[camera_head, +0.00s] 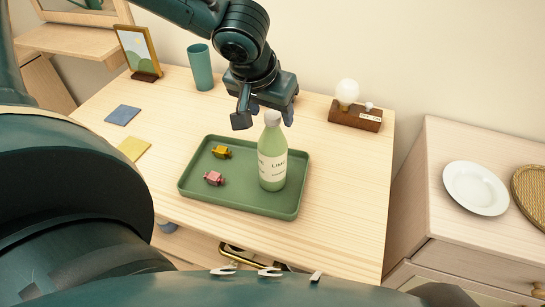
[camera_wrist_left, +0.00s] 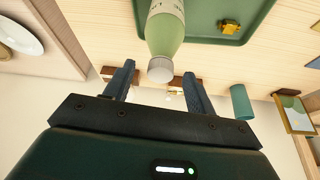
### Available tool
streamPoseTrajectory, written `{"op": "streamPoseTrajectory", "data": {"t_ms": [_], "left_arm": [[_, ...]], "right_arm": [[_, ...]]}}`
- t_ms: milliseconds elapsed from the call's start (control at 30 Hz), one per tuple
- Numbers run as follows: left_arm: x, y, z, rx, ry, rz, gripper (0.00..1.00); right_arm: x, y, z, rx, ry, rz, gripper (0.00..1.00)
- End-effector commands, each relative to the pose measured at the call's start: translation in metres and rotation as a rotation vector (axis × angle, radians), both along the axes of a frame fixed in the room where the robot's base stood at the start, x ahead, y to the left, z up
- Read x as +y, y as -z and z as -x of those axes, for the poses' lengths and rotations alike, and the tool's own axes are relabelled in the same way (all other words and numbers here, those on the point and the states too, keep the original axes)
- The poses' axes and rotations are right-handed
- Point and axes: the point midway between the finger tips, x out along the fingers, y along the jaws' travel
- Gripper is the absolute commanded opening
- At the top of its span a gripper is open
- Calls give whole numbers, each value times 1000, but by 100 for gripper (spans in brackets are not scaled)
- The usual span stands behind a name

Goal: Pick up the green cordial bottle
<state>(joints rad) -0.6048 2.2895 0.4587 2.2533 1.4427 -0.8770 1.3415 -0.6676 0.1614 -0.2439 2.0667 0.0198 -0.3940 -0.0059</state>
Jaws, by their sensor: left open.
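The green cordial bottle (camera_head: 272,160) has a pale cap and a cream label and stands upright at the right part of a green tray (camera_head: 231,199) on the wooden table. My left gripper (camera_head: 264,117) is open just above and behind the bottle's cap. In the left wrist view the bottle (camera_wrist_left: 163,38) points its cap toward the space between the two open fingers (camera_wrist_left: 158,80). The fingers appear apart from the bottle. My right gripper is not visible in either view.
A yellow wrapped candy (camera_head: 221,152) and a pink one (camera_head: 214,178) lie on the tray. A teal cup (camera_head: 201,67), a picture frame (camera_head: 138,52) and a lamp on a wooden block (camera_head: 355,114) stand at the back. Bare table lies right of the tray.

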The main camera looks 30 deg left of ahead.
Motion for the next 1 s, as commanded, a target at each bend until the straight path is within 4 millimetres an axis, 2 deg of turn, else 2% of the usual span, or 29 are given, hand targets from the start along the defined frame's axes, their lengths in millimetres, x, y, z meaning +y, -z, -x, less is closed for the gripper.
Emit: {"op": "streamPoseTrajectory", "data": {"t_ms": [100,200,500,1000], "left_arm": [[2,18,-7,5,-1,-1,56],[2,27,-11,3,0,0,56],[2,30,-13,0,0,1,55],[2,30,-12,0,0,1,14]], "right_arm": [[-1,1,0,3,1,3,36],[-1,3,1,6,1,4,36],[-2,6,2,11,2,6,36],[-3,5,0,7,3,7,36]]}}
